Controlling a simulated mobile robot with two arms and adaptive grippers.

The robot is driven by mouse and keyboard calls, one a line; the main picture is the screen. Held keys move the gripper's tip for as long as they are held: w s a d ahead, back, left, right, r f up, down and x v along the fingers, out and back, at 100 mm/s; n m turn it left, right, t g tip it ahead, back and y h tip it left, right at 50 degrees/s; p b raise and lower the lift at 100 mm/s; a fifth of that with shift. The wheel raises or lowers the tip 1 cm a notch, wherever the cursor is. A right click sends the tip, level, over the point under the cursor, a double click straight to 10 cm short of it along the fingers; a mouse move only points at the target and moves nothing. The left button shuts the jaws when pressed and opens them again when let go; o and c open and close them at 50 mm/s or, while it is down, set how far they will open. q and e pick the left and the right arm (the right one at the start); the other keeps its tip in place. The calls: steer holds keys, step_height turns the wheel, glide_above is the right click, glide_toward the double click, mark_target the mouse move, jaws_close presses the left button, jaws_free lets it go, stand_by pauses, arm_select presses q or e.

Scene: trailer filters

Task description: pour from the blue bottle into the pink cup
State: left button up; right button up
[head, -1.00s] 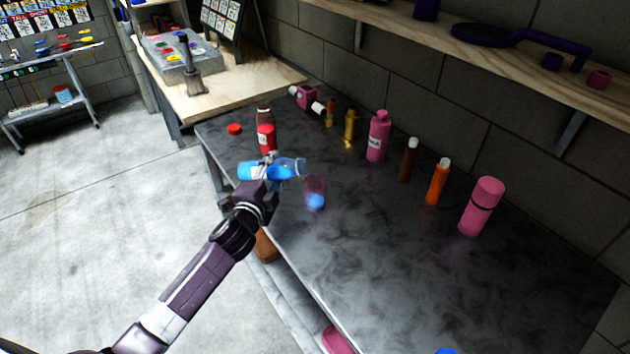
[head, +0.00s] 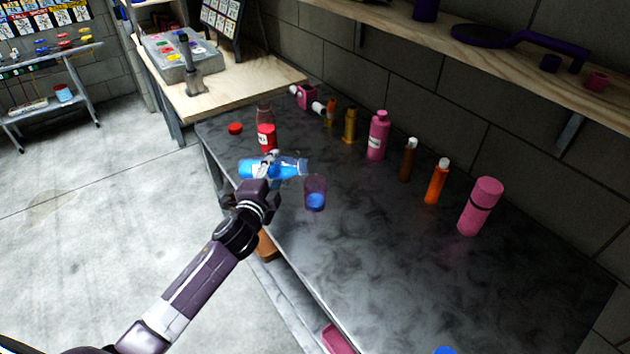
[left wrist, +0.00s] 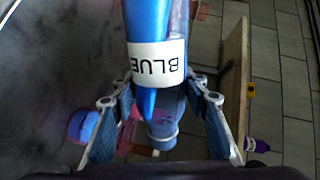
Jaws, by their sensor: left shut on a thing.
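The blue bottle (head: 252,169) is a clear bottle with blue liquid, tipped nearly level with its neck pointing right. Its white BLUE label (left wrist: 157,64) shows in the left wrist view. My left gripper (head: 268,163) is shut on the bottle around its middle. The see-through pink cup (head: 316,185) stands upright on the dark table, just right of and below the bottle's mouth. Blue liquid lies in the cup's lower part. In the left wrist view, the cup (left wrist: 84,124) is partly hidden by a finger. I cannot clearly see a stream. My right gripper is not in view.
A red bottle (head: 266,136) stands behind the blue one, with a red cap (head: 235,129) beside it. A pink bottle (head: 377,136), a brown bottle (head: 408,161), an orange bottle (head: 437,182) and a pink flask (head: 481,207) line the wall side.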

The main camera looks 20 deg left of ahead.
arm_select(q)
steer(key=shift+d+r+m+p, duration=0.15)
steer(key=shift+r+m+p, duration=0.4)
steer(key=shift+p, duration=0.1)
stand_by(0.9)
